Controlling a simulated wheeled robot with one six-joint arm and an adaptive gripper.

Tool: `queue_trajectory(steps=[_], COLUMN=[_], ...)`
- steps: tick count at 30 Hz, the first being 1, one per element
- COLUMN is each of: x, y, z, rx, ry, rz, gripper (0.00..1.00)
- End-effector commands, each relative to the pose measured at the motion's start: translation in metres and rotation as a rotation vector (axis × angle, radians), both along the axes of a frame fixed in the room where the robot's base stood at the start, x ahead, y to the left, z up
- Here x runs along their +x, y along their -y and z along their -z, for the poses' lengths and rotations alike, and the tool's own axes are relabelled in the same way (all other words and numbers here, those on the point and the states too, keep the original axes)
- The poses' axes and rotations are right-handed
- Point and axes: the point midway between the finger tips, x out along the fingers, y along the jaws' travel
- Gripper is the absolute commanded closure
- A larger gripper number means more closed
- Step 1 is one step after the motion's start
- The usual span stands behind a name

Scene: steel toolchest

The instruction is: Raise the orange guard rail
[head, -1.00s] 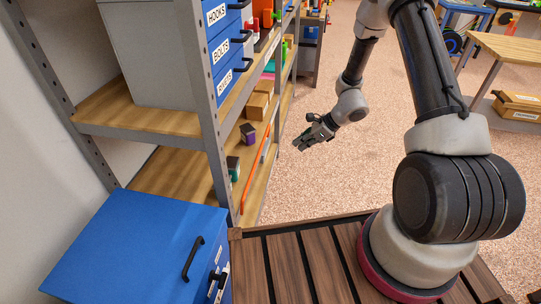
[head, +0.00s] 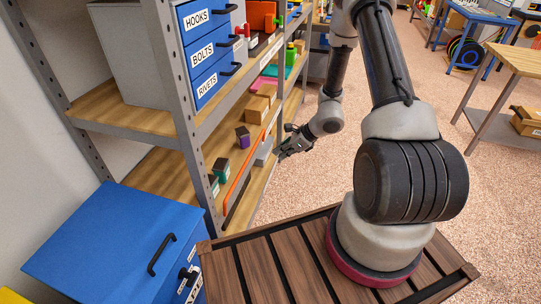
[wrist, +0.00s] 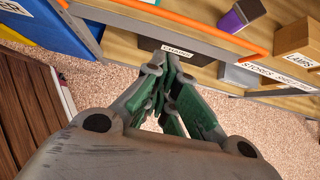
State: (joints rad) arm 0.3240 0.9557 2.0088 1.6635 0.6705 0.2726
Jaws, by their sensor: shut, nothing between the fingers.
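The orange guard rail (head: 240,180) is a thin bar along the front of a wooden shelf, in the middle of the head view. In the wrist view it is an orange strip (wrist: 215,37) crossing the top. My gripper (head: 281,152) is at the right side of this shelf's front in the head view. In the wrist view my gripper's green-padded fingers (wrist: 171,52) come together with nothing between them. Their tips are just below the rail in the picture, near a small white label on a dark front. I cannot tell whether they touch anything.
A purple box (head: 243,142) and wooden boxes (head: 258,109) stand on the shelf behind the rail. A blue chest (head: 115,245) is at the lower left. Blue labelled drawers (head: 207,54) are above.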

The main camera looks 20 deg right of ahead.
Motion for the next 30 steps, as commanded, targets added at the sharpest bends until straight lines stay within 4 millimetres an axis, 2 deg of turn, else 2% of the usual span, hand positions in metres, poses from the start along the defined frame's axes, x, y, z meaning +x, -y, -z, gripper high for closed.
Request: queue_trajectory(steps=[12,16,21,30], x=[0.032,0.045,0.054,0.056], y=[-0.046,-0.063,-0.074,-0.077], z=[0.067,0.067,0.068,0.068], rx=[0.0,0.0,0.0,0.0], ry=[-0.003,0.0,0.0,-0.001], rz=[-0.001,-0.004,-0.001,0.001], gripper=[1.0,1.0,1.0,1.0])
